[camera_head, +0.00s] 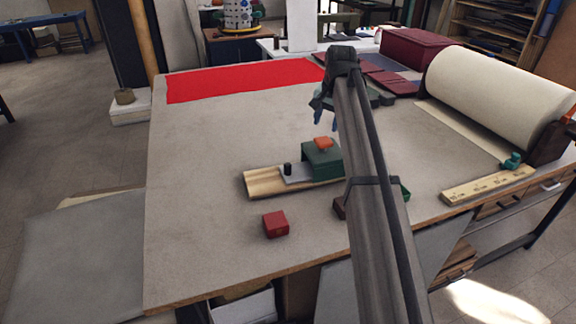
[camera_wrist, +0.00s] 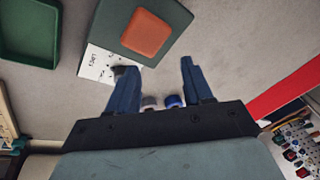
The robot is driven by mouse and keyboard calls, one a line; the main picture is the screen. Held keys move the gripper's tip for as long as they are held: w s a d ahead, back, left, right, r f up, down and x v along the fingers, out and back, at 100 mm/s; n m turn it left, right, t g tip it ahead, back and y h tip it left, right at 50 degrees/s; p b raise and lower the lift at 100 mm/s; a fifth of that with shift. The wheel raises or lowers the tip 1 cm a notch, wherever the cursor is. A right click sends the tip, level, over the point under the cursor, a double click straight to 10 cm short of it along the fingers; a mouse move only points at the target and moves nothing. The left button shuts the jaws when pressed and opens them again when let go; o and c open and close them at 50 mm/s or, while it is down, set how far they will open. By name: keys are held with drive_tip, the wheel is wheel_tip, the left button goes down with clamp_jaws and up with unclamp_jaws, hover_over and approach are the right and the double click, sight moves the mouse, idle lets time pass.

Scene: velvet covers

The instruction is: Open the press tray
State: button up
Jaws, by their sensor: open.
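The press is a dark green block (camera_head: 321,160) with an orange pad (camera_head: 323,143) on top. A flat grey tray (camera_head: 298,180) with a black knob (camera_head: 287,169) extends from its left side over a wooden board (camera_head: 262,184). A white marked plate (camera_wrist: 96,64) shows beside the block, partly behind one finger. My gripper (camera_head: 325,119) is above the table, behind the press; its blue fingers are apart and empty in the wrist view (camera_wrist: 157,68).
A red cube (camera_head: 276,224) sits in front of the press. A green tray (camera_wrist: 27,40) shows at the wrist view's upper left. Red cloth (camera_head: 240,80) lies along the back edge. A large cream roll (camera_head: 500,98) and a wooden ruler (camera_head: 488,185) are right. The table's left is clear.

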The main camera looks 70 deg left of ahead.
sight(287, 165)
drive_tip(key=s+n+h, duration=0.2)
drive_tip(key=s+h, duration=0.1)
drive_tip(key=s, duration=0.9)
drive_tip(key=f, duration=1.3)
drive_tip(key=shift+s+d, duration=0.3)
drive_tip(key=shift+d, duration=0.05)
clamp_jaws()
